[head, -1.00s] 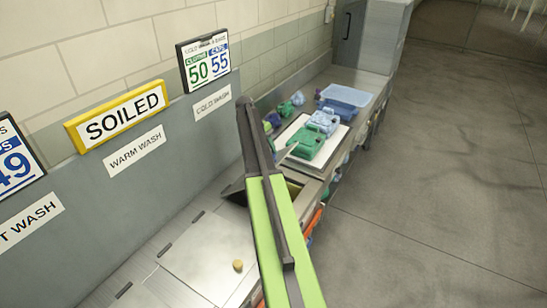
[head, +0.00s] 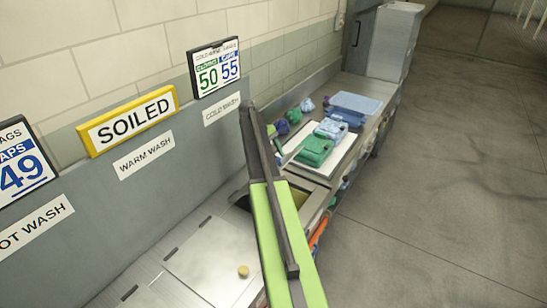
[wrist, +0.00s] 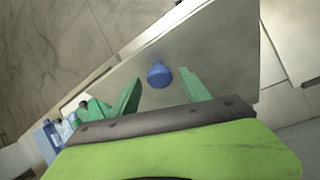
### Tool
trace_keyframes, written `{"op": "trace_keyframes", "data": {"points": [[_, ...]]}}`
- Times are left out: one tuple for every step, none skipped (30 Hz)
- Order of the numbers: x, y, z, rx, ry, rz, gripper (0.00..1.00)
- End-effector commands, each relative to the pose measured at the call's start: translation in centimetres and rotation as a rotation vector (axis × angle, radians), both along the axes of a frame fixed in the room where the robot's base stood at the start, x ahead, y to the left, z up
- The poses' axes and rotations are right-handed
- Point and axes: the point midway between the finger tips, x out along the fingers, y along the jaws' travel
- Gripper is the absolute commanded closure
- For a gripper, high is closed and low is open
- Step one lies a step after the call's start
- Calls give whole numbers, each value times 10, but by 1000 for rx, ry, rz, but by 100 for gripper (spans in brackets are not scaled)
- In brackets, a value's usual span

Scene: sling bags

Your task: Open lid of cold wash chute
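The COLD WASH label (head: 221,110) is on the grey back panel, left of my raised arm in the head view. Below it, beside my arm, is a dark gap with a yellowish inside (head: 298,194), partly hidden by the arm. In the wrist view a pale lid panel (wrist: 225,45) carries a blue knob (wrist: 159,75). My gripper (wrist: 161,78) is open, its green fingers on either side of the knob near their tips, with gaps to it. My gripper's end is hidden in the head view. How far the panel is tilted I cannot tell.
The WARM WASH lid (head: 212,258) with a yellow knob lies flat at the front. Folded green (head: 314,150) and blue bags lie on a white board beyond my arm. A blue tray (head: 355,103) is behind them. Open floor (head: 440,190) is at right.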

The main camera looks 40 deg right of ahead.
Motion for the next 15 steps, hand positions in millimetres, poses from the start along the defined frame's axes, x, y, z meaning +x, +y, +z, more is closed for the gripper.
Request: {"op": "trace_keyframes", "data": {"points": [[0,0,0,0,0,0,45],[0,0,0,0,0,0,45],[0,0,0,0,0,0,45],[0,0,1,0,0,0,45],[1,1,2,0,0,1,45],[1,1,4,0,0,1,45],[2,1,6,0,0,1,45],[3,2,9,0,0,1,45],[4,3,13,0,0,1,45],[6,4,17,0,0,1,45],[8,5,22,1,0,2,45],[10,7,29,1,0,2,45],[12,8,35,0,0,1,45],[14,9,41,0,0,1,45],[18,11,50,0,0,1,45]]}}
